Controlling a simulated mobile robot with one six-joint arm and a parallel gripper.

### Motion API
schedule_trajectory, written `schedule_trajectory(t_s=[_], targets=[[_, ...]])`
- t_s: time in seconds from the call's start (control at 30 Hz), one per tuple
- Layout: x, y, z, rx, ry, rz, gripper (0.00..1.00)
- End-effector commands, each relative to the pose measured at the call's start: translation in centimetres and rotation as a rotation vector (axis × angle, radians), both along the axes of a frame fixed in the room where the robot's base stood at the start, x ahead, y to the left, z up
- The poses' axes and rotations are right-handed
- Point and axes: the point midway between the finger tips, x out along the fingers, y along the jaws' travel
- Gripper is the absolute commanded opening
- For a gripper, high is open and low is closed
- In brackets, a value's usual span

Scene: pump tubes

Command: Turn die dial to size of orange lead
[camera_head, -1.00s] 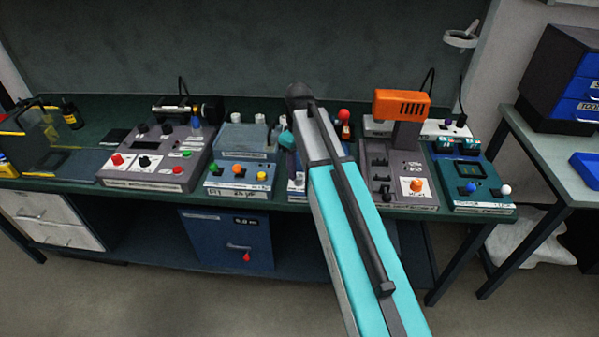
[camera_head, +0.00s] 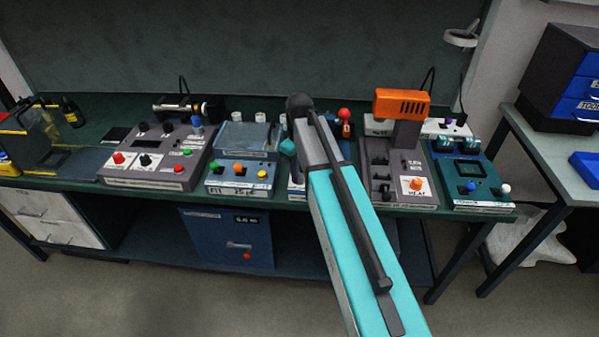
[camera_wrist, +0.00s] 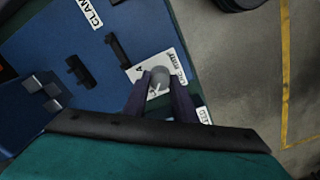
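The grey round dial (camera_wrist: 159,77) shows in the wrist view on a white lettered plate (camera_wrist: 178,60) at the edge of a blue device (camera_wrist: 62,50). My gripper (camera_wrist: 160,80) has its two dark fingers apart, one on each side of the dial. I cannot tell whether they touch it. The letters round the dial are too small to read surely. In the head view my arm hides the gripper and most of this device; only a pale corner (camera_head: 297,186) shows. I cannot make out any orange lead.
Devices with coloured knobs crowd both sides of my arm on the green bench (camera_head: 115,118): a grey box (camera_head: 155,160), a blue box (camera_head: 240,178) and a grey press with an orange head (camera_head: 401,103). The floor in front is clear.

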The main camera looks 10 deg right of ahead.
Motion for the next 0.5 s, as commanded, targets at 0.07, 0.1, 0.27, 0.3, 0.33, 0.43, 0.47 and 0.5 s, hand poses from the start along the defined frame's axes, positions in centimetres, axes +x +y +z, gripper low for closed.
schedule_trajectory(t_s=[0.07, 0.1, 0.27, 0.3, 0.33, 0.43, 0.47, 0.5], targets=[[-0.02, -0.04, 0.01, 0.001, 0.001, -0.001, 0.02], [-0.01, -0.06, 0.01, 0.001, 0.001, -0.002, 0.02], [-0.02, -0.08, 0.03, 0.001, 0.001, -0.016, 0.02], [-0.02, -0.08, 0.03, 0.001, 0.001, -0.023, 0.02], [-0.02, -0.08, 0.04, 0.001, 0.001, -0.029, 0.02], [-0.01, -0.08, 0.05, 0.001, 0.001, -0.059, 0.02], [-0.02, -0.08, 0.05, 0.001, 0.001, -0.07, 0.02], [-0.01, -0.08, 0.06, 0.0, 0.001, -0.089, 0.02]])
